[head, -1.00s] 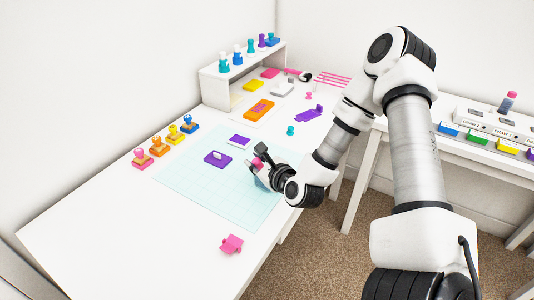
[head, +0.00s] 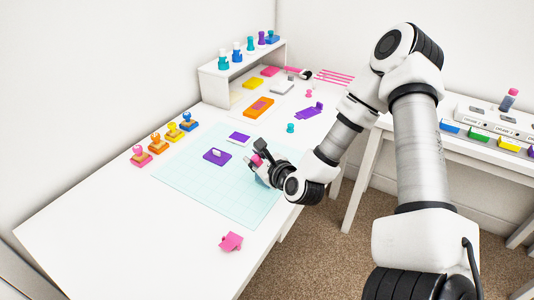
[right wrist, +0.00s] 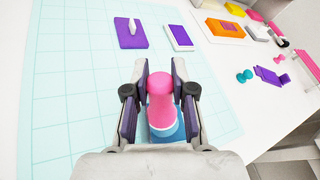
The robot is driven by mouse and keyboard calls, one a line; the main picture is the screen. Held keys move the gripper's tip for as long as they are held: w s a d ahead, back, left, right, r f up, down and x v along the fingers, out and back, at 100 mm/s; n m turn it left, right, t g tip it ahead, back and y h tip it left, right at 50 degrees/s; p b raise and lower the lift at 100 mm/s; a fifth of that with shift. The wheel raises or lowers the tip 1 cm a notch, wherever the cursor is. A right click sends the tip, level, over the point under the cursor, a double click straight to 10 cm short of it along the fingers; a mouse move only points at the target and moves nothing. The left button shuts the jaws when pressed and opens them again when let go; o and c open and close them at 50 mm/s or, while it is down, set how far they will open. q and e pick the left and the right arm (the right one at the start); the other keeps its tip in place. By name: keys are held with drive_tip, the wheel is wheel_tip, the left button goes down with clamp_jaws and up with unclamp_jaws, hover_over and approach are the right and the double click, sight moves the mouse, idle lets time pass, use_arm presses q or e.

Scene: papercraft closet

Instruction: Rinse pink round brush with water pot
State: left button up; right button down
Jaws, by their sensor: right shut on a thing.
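My right gripper (head: 262,166) is at the right edge of the cutting mat and is shut on a pink round-topped handle, which looks like the pink round brush (head: 257,160). In the right wrist view the pink brush (right wrist: 160,103) stands upright between the two fingers (right wrist: 160,85). Blue shows around and below its lower end (right wrist: 168,130). I cannot tell whether this blue is the water pot or part of the brush, and the bristles are hidden. My left gripper is not in view.
The pale grid mat (head: 200,190) carries a purple block (head: 217,157) and a purple-and-white card (head: 239,138). A pink folded piece (head: 231,242) lies near the front edge. Several stamps (head: 156,144) stand at the left. A white shelf (head: 215,88) stands behind. The near left table is clear.

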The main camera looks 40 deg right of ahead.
drive_tip(key=shift+d+p, duration=0.35)
drive_tip(key=shift+d, duration=0.4)
wheel_tip(320, 180, up, 7)
drive_tip(key=p, duration=0.5)
drive_tip(key=shift+r, duration=0.15)
idle(0.6)
